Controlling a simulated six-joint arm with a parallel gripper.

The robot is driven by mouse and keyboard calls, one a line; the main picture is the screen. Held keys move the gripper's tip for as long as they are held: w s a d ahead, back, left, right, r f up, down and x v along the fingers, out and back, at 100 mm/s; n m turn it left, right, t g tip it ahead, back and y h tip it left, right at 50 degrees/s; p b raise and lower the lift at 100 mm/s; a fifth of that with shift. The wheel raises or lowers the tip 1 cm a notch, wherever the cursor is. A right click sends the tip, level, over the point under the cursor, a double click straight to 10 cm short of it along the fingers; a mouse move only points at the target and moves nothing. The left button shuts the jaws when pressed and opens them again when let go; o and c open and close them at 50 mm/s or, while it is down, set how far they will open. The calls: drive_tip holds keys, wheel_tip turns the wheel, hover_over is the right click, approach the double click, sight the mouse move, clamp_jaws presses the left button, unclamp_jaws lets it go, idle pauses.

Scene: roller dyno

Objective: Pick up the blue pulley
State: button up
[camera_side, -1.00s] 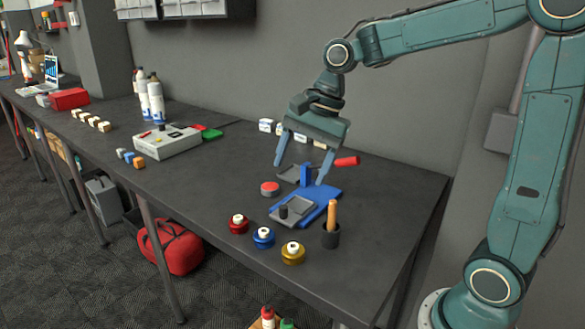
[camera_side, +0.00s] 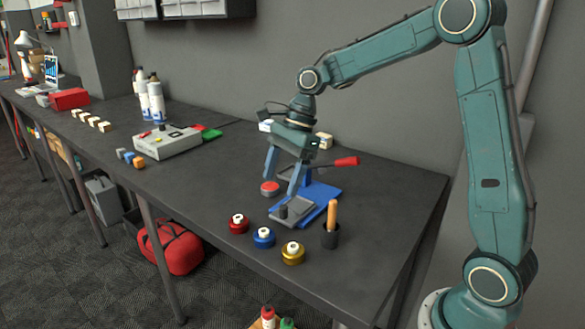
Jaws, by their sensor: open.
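The blue pulley (camera_side: 263,238) sits on the dark table near its front edge, with a white hub on top. A red pulley (camera_side: 238,224) stands to its left and a gold pulley (camera_side: 293,253) to its right. My gripper (camera_side: 280,187) is open and empty, pointing down above the area behind the pulleys, near the blue fixture. One finger is by the red button and the other is in front of the fixture. It is apart from the blue pulley.
A blue fixture (camera_side: 324,192) with a grey plate (camera_side: 292,212) and red-handled lever stands behind the pulleys. A red button (camera_side: 270,187) is left of it. A black cup (camera_side: 330,238) with a wooden-handled tool stands right. A grey control box (camera_side: 167,141) is farther left.

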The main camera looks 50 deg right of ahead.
hover_over(264, 230)
drive_tip(key=d, duration=0.2)
drive_tip(key=f, duration=0.4)
drive_tip(key=s+f, duration=0.1)
drive_tip(key=f, duration=0.2)
drive_tip(key=shift+d, duration=0.1)
drive_tip(key=shift+x, duration=2.55)
drive_tip(key=shift+w, duration=0.1)
drive_tip(key=c, duration=1.1)
drive_tip(key=shift+r, duration=0.1)
drive_tip(key=shift+r, duration=4.95)
